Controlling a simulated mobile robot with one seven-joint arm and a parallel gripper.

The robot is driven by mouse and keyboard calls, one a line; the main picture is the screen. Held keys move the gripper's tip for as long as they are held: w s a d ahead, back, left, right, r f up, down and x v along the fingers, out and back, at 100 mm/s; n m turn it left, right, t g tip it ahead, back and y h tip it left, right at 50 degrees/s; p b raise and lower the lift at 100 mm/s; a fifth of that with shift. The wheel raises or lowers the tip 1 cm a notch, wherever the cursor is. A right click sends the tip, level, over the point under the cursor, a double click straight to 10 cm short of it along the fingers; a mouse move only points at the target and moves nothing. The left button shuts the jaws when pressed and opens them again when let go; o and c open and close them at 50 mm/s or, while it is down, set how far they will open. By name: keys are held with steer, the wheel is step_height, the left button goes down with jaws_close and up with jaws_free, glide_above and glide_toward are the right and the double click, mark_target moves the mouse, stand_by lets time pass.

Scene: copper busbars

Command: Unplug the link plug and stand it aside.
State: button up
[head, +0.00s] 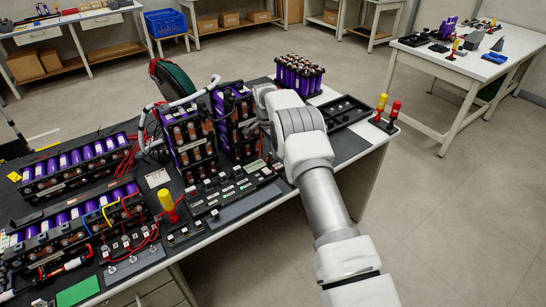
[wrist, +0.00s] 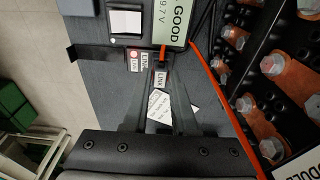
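In the wrist view, a small black plug marked LINK (wrist: 160,77) sits under an orange cable, near a panel with a GOOD display (wrist: 170,20). A red-and-white LINK label (wrist: 134,62) is on the dark surface left of the plug. My gripper (wrist: 160,88) reaches in from the bottom of the wrist view. Its two dark fingers run up on either side of white paper tags (wrist: 165,108), towards the plug. Whether the tips touch the plug is unclear. In the head view, my wrist hides the gripper and plug beside the right-hand upright battery module (head: 235,125).
Copper busbars with bolts (wrist: 290,72) stand close on the right in the wrist view. A purple cell pack (head: 298,75) stands behind. Cables loop around the modules.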

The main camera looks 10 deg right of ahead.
jaws_close()
steer(key=shift+r, duration=0.15)
steer(key=shift+r+p, duration=0.8)
steer(key=shift+r, duration=1.05)
steer(key=shift+r, duration=0.2)
steer(key=shift+s+a, duration=0.1)
steer(key=s, duration=0.4)
steer(key=s+a, duration=0.1)
steer(key=s, duration=0.3)
steer(key=s+a, duration=0.1)
steer(key=s, duration=0.3)
steer(key=shift+s+a+f, duration=0.2)
steer(key=shift+s+f, duration=0.15)
steer(key=shift+f, duration=0.05)
steer(key=shift+s+f+b, duration=0.2)
steer(key=shift+s+b, duration=0.05)
steer(key=shift+b, duration=0.05)
steer(key=shift+f+b, duration=0.95)
steer(key=shift+f, duration=0.6)
